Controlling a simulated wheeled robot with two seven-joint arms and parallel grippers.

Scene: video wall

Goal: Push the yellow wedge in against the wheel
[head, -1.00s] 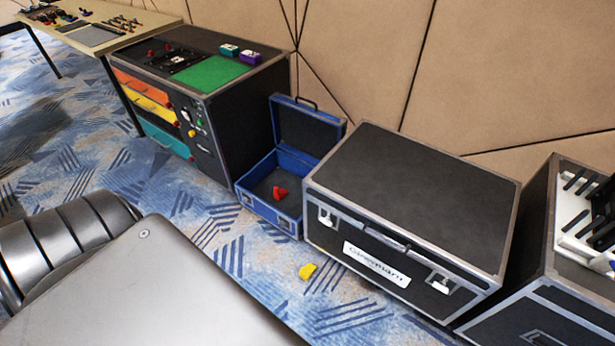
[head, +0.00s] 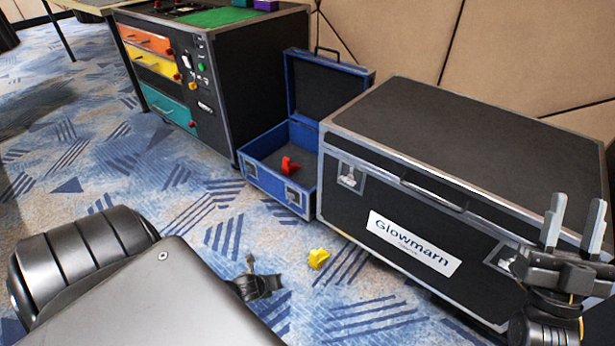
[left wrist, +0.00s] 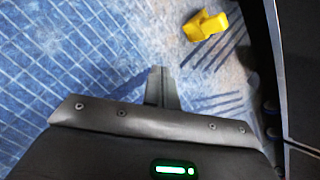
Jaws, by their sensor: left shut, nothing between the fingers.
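The yellow wedge (head: 318,259) lies on the carpet in front of the black Glowmarn case (head: 385,190), clear of its front face. It also shows in the left wrist view (left wrist: 205,25), at the top, ahead and to the right of my fingers. My left gripper (head: 250,264) is low over the carpet, left of the wedge and apart from it. In the left wrist view its fingers (left wrist: 157,72) are together and empty. My right gripper (head: 577,205) is open and empty in front of the case's right end. I cannot make out a wheel clearly.
A blue open case (head: 265,182) with a red object (head: 289,166) inside stands left of the black case. A drawer cabinet (head: 245,85) stands further left. The patterned carpet (head: 130,185) left of the wedge is clear.

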